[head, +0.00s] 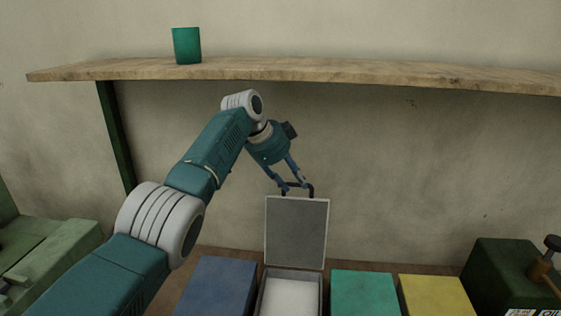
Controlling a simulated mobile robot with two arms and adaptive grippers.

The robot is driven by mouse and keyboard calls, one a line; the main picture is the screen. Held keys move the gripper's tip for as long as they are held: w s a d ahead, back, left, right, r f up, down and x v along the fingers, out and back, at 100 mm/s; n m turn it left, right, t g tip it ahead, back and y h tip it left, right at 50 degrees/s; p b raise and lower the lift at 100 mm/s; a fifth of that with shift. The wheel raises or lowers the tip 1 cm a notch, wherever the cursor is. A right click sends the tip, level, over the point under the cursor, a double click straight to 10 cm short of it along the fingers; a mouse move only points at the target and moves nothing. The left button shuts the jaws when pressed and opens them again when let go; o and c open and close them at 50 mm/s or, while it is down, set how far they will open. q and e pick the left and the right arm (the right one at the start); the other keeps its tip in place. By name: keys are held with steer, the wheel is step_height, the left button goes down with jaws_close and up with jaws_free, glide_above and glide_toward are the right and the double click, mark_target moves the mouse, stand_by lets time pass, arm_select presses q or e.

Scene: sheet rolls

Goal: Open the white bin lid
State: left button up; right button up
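The white bin (263,303) stands in a row of bins along the bottom of the head view. Its lid (297,232) stands raised, about upright, at the back of the bin, with its grey underside towards me. The white inside of the bin shows. A dark handle sits at the lid's top edge. My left gripper (291,186) is at this handle, its fingers pointing down at it. The fingers look slightly apart, and I cannot tell whether they grip the handle. My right gripper is out of view.
A blue lid (216,285) is left of the white bin; a green lid (364,293) and a yellow lid (434,296) are to the right. A wooden shelf (330,70) with a green cup (187,46) runs above. A dark green box (497,277) stands far right.

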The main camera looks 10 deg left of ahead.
arm_select(q)
steer(key=v, duration=1.1)
